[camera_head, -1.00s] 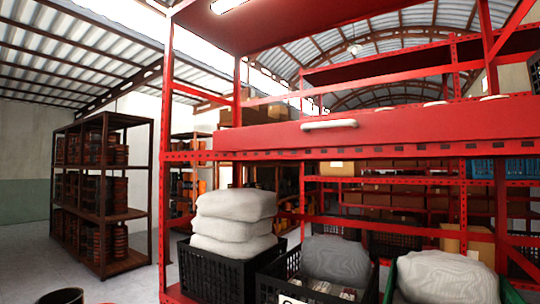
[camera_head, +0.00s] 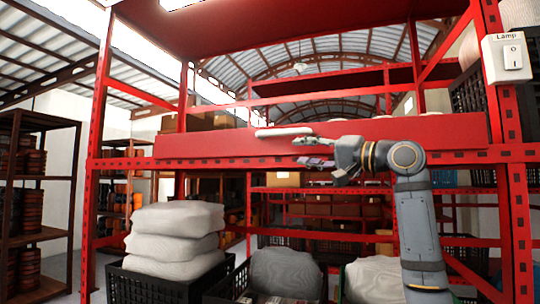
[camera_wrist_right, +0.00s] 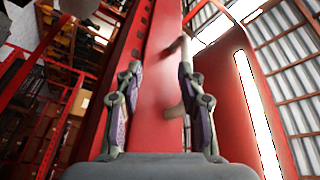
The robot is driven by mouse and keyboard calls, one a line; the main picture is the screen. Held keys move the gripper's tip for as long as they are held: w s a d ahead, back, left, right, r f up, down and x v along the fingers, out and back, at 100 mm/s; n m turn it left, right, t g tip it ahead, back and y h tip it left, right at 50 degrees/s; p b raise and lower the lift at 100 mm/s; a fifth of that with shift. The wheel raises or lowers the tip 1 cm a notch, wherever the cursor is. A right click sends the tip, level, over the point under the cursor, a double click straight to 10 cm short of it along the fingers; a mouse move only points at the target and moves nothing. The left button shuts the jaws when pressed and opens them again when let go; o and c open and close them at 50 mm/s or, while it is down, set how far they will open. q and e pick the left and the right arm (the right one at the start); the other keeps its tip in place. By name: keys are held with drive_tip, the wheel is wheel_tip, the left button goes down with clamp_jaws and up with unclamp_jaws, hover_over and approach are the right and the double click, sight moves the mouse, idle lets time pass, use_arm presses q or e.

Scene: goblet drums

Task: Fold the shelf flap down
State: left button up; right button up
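The shelf flap (camera_head: 215,145) is a long red panel standing upright along the front of the red shelf. A pale bar handle (camera_head: 284,132) sits near its top edge. My right gripper (camera_head: 303,150) reaches in from the right, close to the handle's right end and in front of the flap. In the right wrist view the gripper (camera_wrist_right: 159,75) is open, with the red flap (camera_wrist_right: 158,105) beyond the gap between its fingers. The handle (camera_wrist_right: 176,45) shows there near one finger, partly hidden by it; I cannot tell whether they touch. My left gripper is out of view.
Below the flap stand dark crates with pale sacks (camera_head: 175,232). A lamp switch box (camera_head: 507,60) is on the right post (camera_head: 516,200). A brown rack (camera_head: 38,200) stands at the left. Air before the flap's left part is clear.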

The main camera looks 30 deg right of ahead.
sight(289, 134)
drive_tip(key=s+r, duration=0.4)
drive_tip(key=shift+t+y, duration=0.3)
drive_tip(key=shift+t, duration=0.1)
drive_tip(key=p+x, duration=0.1)
drive_tip(key=x, duration=0.2)
drive_tip(key=p+x, duration=0.2)
drive_tip(key=x, duration=0.2)
drive_tip(key=p+x, duration=0.2)
drive_tip(key=x, duration=0.1)
drive_tip(key=shift+w+d+f, duration=0.15)
drive_tip(key=shift+w+d, duration=0.2)
drive_tip(key=shift+w+a, duration=0.1)
drive_tip(key=shift+w, duration=0.3)
drive_tip(key=shift+f, duration=0.1)
drive_tip(key=shift+s, duration=0.1)
clamp_jaws()
